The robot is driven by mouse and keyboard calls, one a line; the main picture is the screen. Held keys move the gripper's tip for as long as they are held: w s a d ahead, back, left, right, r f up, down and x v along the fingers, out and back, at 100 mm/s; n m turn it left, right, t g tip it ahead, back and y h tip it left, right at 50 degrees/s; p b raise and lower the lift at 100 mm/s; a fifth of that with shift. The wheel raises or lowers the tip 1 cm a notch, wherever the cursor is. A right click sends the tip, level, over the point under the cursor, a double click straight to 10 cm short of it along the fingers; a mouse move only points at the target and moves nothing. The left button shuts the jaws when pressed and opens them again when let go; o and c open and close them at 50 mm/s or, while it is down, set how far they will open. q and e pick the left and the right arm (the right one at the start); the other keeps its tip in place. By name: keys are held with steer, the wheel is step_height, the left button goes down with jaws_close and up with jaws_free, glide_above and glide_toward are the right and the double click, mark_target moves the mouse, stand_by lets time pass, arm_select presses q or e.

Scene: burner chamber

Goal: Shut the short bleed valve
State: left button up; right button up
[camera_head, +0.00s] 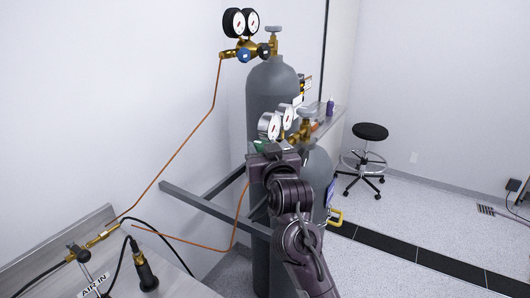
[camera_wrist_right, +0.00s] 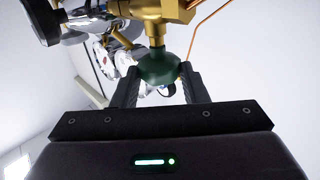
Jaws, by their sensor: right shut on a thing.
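The short cylinder (camera_head: 318,185) stands in front of the tall one, with a brass regulator and two pressure gauges (camera_head: 270,126) at its top. A green bleed valve knob (camera_wrist_right: 162,68) sits on a brass stem in the right wrist view. A bit of green also shows in the head view (camera_head: 260,146), mostly hidden by my gripper. My right gripper (camera_head: 264,151) is at the regulator's left front. Its two fingers (camera_wrist_right: 161,82) are on either side of the green knob and shut on it. The knob's turn position cannot be read. My left gripper is not in view.
The tall grey cylinder (camera_head: 272,88) behind carries its own regulator with black gauges (camera_head: 241,22). A grey rack bar (camera_head: 212,211) and copper tubes (camera_head: 190,132) run left of the cylinders. A bench with a torch (camera_head: 146,270) is at lower left. A black stool (camera_head: 370,132) stands right on open floor.

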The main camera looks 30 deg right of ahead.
steer(key=shift+a+r+m+h+p, duration=0.15)
steer(key=shift+r+m+h+p, duration=0.25)
steer(key=shift+r+h+p, duration=0.25)
steer(key=shift+f+h+p, duration=0.15)
steer(key=shift+h+p, duration=0.1)
steer(key=shift+p, duration=0.1)
steer(key=shift+f+m+g+h, duration=0.2)
steer(key=shift+m+g+h, duration=0.1)
steer(key=shift+m, duration=0.1)
steer(key=o, duration=1)
steer(key=shift+f, duration=0.2)
